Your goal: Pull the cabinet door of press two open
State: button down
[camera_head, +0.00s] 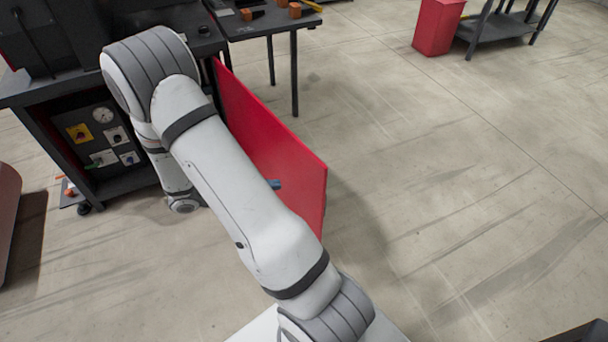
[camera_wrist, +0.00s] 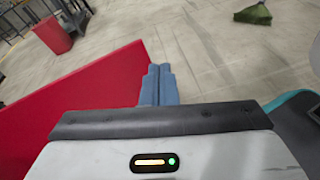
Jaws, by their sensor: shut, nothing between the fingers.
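The red cabinet door (camera_head: 270,135) stands swung out from the dark press cabinet (camera_head: 45,130), well open towards me. The cabinet's front is uncovered and shows a panel with a gauge (camera_head: 102,115) and switches. In the wrist view the door (camera_wrist: 80,110) fills the left side. My gripper (camera_wrist: 159,68) has its two blue-grey fingers together, with nothing between them, in front of the door's right edge. Whether they touch the door I cannot tell. In the head view my arm hides most of the gripper; a small blue tip (camera_head: 274,184) shows against the door. No door handle is visible.
A dark table (camera_head: 265,25) with small orange parts stands behind the door. A red bin (camera_head: 437,25) and a grey rack (camera_head: 500,25) stand at the far right. A green brush head (camera_wrist: 254,14) shows in the wrist view. The floor right of the door is clear.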

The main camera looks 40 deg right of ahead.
jog(key=w+f+n+t+h, duration=0.3)
jog(key=f+n, duration=0.2)
jog(key=f, duration=0.3)
send_near(316, 169)
jog(key=shift+t+h, duration=0.3)
jog(key=shift+t, duration=0.1)
jog(key=d, duration=0.6)
jog(key=shift+s+d+f, duration=0.35)
jog(key=shift+s+d, duration=0.05)
